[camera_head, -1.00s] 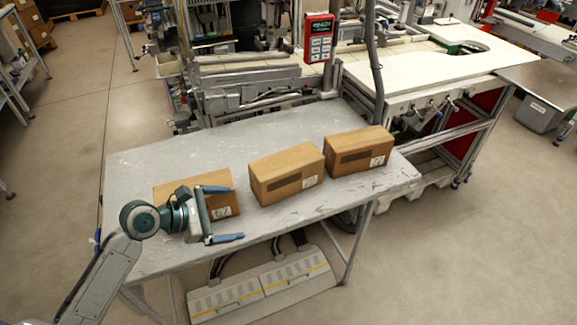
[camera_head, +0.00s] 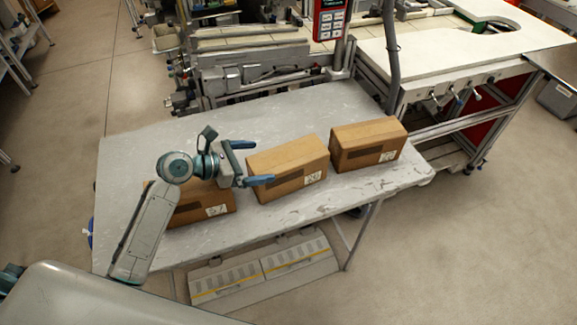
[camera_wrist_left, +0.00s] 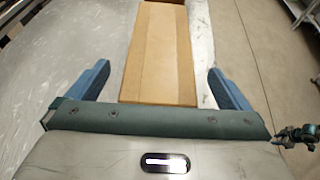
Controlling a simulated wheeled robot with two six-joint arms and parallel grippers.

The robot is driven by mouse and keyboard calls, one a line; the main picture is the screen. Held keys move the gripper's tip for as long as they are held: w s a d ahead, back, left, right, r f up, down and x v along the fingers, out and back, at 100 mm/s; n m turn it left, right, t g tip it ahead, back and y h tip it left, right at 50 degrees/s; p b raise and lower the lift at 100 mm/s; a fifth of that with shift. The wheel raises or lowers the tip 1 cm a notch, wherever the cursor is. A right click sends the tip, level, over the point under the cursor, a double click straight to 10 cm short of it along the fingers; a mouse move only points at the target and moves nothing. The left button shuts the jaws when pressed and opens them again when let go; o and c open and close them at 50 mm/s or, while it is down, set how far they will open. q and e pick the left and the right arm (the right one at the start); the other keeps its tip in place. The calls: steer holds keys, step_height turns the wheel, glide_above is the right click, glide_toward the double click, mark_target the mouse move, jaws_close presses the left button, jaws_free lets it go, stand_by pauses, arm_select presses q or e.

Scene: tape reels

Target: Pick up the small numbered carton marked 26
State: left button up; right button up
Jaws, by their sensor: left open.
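Three brown cartons stand in a row on the grey table. The middle carton (camera_head: 290,170) has a white label that reads like 26. My left gripper (camera_head: 263,162) is open at the left end of this carton, one finger at its far side and one at its near side. In the left wrist view the carton's top (camera_wrist_left: 160,50) lies between the open fingers (camera_wrist_left: 160,72), with a gap on each side. Nothing is held. The wrist view does not show the label.
The left carton (camera_head: 190,212), label like 67, is partly hidden behind my left arm. The right carton (camera_head: 368,146) has a label too small to read surely. The grey table (camera_head: 140,155) is bare behind the cartons. A machine bench (camera_head: 440,55) stands beyond it.

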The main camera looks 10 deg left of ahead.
mark_target(276, 159)
arm_select(q)
steer(key=shift+w+d+p, duration=0.4)
steer(key=shift+d+p, duration=0.05)
steer(key=shift+d, duration=0.2)
steer(key=p+x, duration=0.1)
steer(key=x, duration=0.2)
steer(key=shift+w+f, duration=0.1)
steer(key=shift+f, duration=0.1)
steer(key=shift+w+d+f, duration=0.1)
steer(key=shift+d+f, duration=0.05)
steer(key=shift+d, duration=0.05)
arm_select(e)
steer(key=shift+w+r, duration=0.7)
steer(key=shift+r, duration=0.3)
arm_select(q)
steer(key=c, duration=1.7)
arm_select(e)
steer(key=shift+w, duration=0.35)
arm_select(q)
steer(key=shift+r, duration=0.2)
steer(key=shift+c, duration=0.2)
